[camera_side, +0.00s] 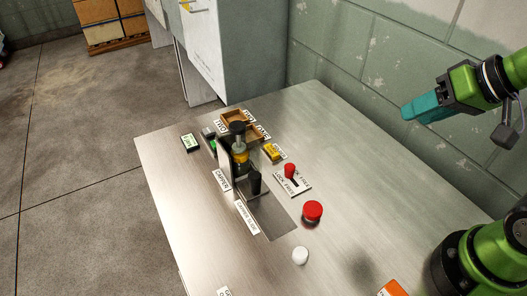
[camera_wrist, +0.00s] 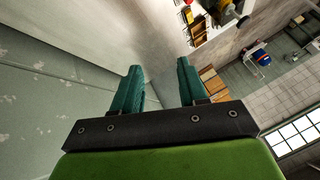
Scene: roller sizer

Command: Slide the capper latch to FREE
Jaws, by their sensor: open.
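The capper latch has a red knob (camera_side: 290,170) on a white plate (camera_side: 294,184) with a dark slot. The plate's lettering reads LOCK and FREE, with LOCK toward its left and FREE toward its right. The knob sits near the plate's upper left part; which mark it is at is hard to tell. My gripper (camera_side: 404,112) has teal fingers and is high at the right, well away from the latch. In the wrist view its fingers (camera_wrist: 160,82) are apart with nothing between them.
A large red button (camera_side: 313,210) and a white round knob (camera_side: 300,256) stand in front of the latch plate. A yellow block (camera_side: 273,152) and wooden trays (camera_side: 238,117) lie behind it. The metal table (camera_side: 345,155) is clear on the right.

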